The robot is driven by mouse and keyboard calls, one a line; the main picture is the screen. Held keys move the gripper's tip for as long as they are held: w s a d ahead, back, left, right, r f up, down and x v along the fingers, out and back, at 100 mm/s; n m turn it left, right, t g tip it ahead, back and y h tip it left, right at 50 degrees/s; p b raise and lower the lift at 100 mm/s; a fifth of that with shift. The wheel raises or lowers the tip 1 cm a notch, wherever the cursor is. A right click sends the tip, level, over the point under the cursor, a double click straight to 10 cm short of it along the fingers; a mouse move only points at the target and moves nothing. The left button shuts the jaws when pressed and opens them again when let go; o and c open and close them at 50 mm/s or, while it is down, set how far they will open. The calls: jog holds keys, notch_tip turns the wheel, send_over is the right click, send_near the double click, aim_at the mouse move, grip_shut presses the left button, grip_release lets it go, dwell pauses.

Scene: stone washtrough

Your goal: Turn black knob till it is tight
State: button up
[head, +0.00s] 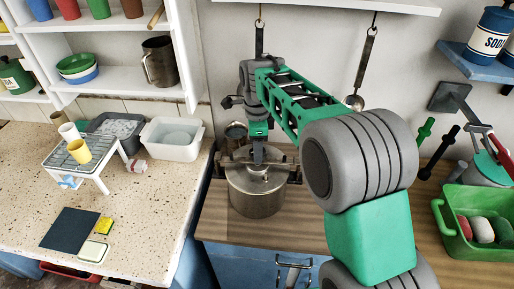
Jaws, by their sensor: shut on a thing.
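A steel pot (256,202) with a lid and a bar across its top stands on the wooden counter in the middle of the head view. My gripper (258,158) reaches down from above to the middle of the lid. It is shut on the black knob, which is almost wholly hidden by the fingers. How tight the knob is cannot be seen.
A dark jar (236,135) stands behind the pot. A green tub (478,225) is at the right. A speckled worktop (150,220) holds a white basin (172,138) and a small rack (78,155). Ladles hang above from the shelf.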

jog(key=shift+w+m, duration=0.1)
jog(key=shift+m, duration=2.1)
jog(key=o, duration=1.4)
jog(key=shift+c, duration=0.2)
notch_tip(320, 180, up, 8)
jog(key=shift+f+b, duration=0.1)
jog(key=shift+b, duration=0.5)
